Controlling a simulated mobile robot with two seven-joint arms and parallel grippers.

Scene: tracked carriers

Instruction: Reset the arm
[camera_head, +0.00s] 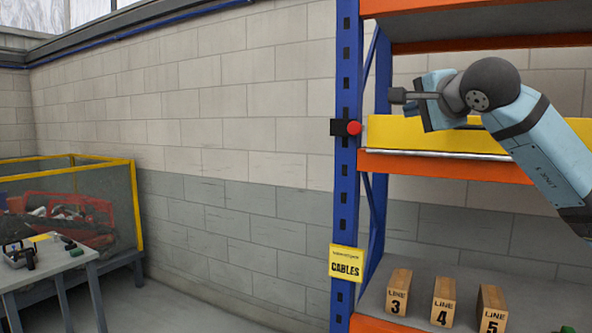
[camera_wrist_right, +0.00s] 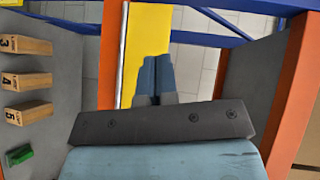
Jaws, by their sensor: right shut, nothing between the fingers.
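My right arm (camera_head: 545,145), light blue with dark grey joints, reaches in from the right in the head view. Its gripper (camera_head: 398,96) points left, in front of the rack and just above the yellow panel (camera_head: 430,134) on the middle shelf. In the right wrist view the two blue-grey fingers of this gripper (camera_wrist_right: 156,75) lie together with nothing between them. The yellow panel (camera_wrist_right: 132,50) shows behind them there. My left gripper is in neither view.
A blue rack upright (camera_head: 346,200) carries a red button (camera_head: 353,128) and a CABLES sign (camera_head: 346,262), close left of the gripper. Orange shelf beams (camera_head: 440,167) run right. Numbered wooden blocks (camera_head: 443,302) stand on the lower shelf. A table (camera_head: 50,262) and yellow-framed cage (camera_head: 137,205) stand left.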

